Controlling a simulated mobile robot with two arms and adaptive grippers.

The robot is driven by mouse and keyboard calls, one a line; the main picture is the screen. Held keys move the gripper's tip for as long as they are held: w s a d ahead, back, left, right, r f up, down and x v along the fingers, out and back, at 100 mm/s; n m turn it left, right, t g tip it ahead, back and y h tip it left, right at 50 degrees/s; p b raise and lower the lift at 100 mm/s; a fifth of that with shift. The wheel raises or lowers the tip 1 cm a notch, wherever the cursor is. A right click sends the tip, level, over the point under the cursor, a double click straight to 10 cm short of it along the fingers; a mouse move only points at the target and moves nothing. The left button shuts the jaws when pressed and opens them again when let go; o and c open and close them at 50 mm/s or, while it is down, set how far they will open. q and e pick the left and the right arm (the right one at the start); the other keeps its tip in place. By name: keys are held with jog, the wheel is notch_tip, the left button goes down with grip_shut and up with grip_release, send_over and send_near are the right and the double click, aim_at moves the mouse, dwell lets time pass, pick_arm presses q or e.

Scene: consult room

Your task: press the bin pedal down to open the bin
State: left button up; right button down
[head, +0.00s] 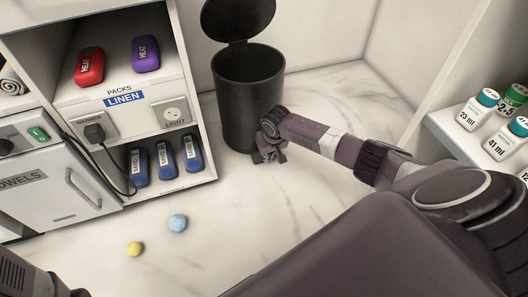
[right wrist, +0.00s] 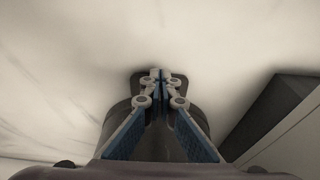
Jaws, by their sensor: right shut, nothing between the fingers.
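The dark grey round bin (head: 248,95) stands on the floor at the back, and its lid (head: 238,17) is raised, tilted up at the rear. My right gripper (head: 267,157) is low at the front of the bin's base, shut and empty. In the right wrist view its closed fingertips (right wrist: 157,74) overlap a small dark piece (right wrist: 138,79) that looks like the bin pedal. The fingers hide most of it, and the head view hides it behind my gripper. My left gripper is out of view; only part of my left arm shows at the lower left.
A blue ball (head: 177,223) and a yellow ball (head: 134,249) lie on the floor. A shelf (head: 440,124) with labelled bottles is at the right.

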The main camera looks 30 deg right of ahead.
jog(key=v, duration=1)
jog(key=shift+r, duration=0.3)
jog(key=shift+s+a, duration=0.1)
jog(key=shift+s, duration=0.05)
dwell(0.7)
